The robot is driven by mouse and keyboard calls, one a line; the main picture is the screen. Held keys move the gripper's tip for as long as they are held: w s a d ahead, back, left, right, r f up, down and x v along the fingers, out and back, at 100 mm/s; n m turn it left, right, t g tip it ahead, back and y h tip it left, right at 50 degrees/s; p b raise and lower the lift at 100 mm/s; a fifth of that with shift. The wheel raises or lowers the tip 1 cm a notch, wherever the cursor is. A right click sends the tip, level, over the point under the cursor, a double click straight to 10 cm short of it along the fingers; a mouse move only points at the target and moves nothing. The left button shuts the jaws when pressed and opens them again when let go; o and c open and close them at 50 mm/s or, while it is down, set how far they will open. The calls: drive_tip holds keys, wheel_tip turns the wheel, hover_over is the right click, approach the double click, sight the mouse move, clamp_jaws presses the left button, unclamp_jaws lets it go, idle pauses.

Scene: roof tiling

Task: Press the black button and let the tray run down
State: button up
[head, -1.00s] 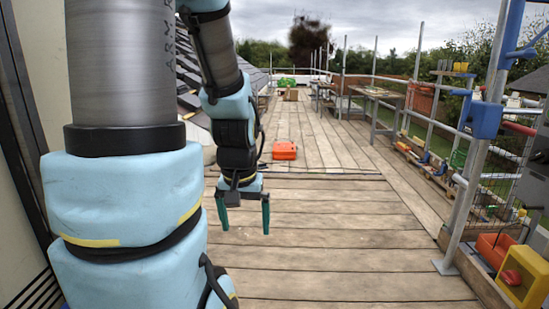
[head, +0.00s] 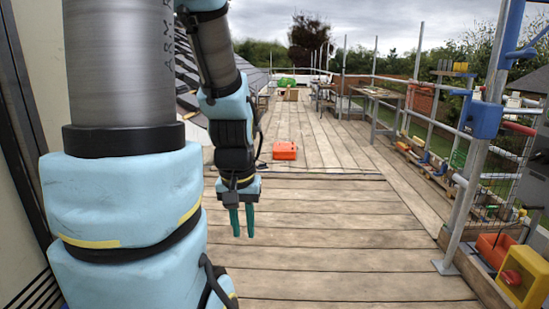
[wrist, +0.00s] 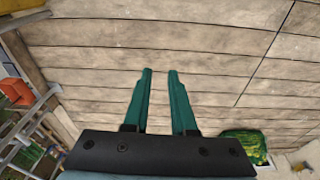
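My gripper (head: 242,220) hangs over the plank deck, fingers pointing down. In the wrist view its two green fingers (wrist: 160,72) stand partly closed, with a narrow empty gap between them. It touches nothing. I cannot make out a black button in either view. I cannot tell any tray for certain.
An orange case (head: 284,151) lies on the deck (head: 330,230) ahead. A scaffold post (head: 468,185) with a blue unit (head: 487,120) stands at the right. Trestle tables (head: 378,94) stand farther back. A green bag (wrist: 243,147) shows in the wrist view. The middle deck is clear.

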clamp_jaws()
idle(0.8)
